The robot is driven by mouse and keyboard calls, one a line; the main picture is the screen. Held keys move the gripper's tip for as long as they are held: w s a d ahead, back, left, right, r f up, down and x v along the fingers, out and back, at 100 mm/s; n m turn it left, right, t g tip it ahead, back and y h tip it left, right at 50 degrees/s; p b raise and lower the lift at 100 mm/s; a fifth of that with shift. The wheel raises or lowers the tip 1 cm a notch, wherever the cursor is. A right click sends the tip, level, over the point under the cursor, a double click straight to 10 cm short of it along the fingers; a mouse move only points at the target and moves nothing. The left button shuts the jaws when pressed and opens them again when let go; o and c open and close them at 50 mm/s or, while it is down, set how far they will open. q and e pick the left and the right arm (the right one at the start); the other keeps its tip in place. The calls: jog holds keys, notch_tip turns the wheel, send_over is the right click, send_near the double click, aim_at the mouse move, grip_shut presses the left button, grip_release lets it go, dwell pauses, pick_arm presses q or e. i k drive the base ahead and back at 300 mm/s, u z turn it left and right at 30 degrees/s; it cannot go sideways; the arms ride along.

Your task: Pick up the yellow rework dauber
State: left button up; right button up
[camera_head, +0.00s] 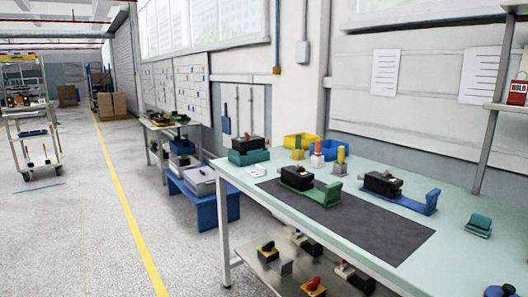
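What looks like the yellow dauber (341,155) stands upright at the back of the light green workbench (455,205), with a grey block at its foot. A similar upright piece with an orange-red top (318,148) stands just left of it. A smaller yellow item (298,154) is further left, in front of a yellow bin (292,140); its shape is too small to tell. Neither of my grippers is in view.
A blue bin (329,149) is behind the dauber. A shelf post (491,140) rises at right. Open floor (80,240) lies left.

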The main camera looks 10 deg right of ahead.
aim_at(342, 150)
jog(key=u, duration=0.65)
jog(key=i, duration=1)
jog(key=z, duration=0.35)
jog(key=i, duration=1)
jog(key=z, duration=0.9)
